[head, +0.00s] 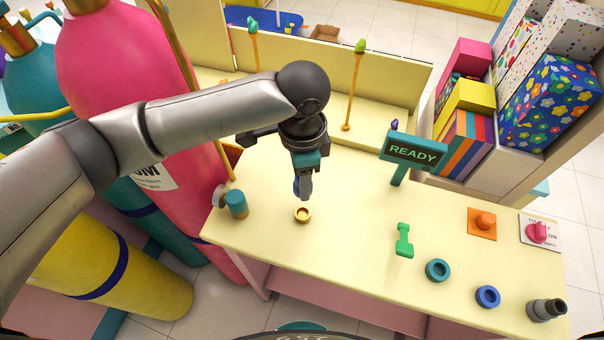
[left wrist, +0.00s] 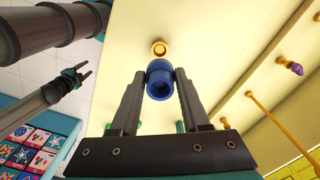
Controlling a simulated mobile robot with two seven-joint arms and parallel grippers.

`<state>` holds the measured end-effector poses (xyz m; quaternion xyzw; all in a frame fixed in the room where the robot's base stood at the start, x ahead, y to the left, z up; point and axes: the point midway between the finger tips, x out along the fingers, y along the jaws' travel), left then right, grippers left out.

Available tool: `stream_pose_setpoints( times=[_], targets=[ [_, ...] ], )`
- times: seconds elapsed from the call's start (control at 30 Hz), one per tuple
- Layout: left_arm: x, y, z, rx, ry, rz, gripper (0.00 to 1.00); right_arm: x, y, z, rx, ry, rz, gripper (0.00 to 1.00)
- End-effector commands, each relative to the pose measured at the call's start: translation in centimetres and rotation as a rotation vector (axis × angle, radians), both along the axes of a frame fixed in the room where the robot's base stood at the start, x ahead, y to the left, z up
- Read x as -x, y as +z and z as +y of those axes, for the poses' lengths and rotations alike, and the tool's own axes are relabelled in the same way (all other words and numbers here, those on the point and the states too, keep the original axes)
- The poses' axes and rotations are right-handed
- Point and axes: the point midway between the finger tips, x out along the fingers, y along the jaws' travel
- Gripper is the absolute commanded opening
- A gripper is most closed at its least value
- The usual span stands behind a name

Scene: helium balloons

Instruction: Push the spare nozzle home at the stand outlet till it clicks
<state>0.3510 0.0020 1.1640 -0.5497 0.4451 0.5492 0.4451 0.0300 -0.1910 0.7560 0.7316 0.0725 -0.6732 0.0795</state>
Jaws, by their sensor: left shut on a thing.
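My left gripper (head: 305,190) is shut on a blue nozzle (left wrist: 159,80), a short hollow piece held between the two fingertips. In the head view the nozzle (head: 296,187) is mostly hidden by the gripper. A small brass ring-shaped outlet (head: 302,215) stands on the cream tabletop just below and in front of the fingertips. In the left wrist view the outlet (left wrist: 159,48) shows just beyond the nozzle, in line with it. The nozzle looks apart from the outlet, but the gap is hard to judge. My right gripper (left wrist: 82,72) shows small in the left wrist view, its fingers apart.
The cream table (head: 350,240) is clear around the outlet. A READY sign (head: 413,150) stands behind; gas cylinders (head: 120,60) crowd the left.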

Motion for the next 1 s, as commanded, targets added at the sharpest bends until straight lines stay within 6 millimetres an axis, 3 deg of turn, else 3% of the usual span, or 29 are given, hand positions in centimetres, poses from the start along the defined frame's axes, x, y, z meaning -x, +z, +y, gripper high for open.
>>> stream_pose_setpoints(
  times=[0.6,1.0],
  targets=[
    [0.1,-6.2,0.0,-0.001,-0.001,0.002,0.00,-0.6,-1.9,0.3,-0.004,-0.002,-0.009,0.50],
    [0.1,-7.5,0.0,-0.001,-0.001,0.000,0.00,-0.6,-2.1,0.6,-0.007,-0.001,-0.010,0.50]
  ],
)
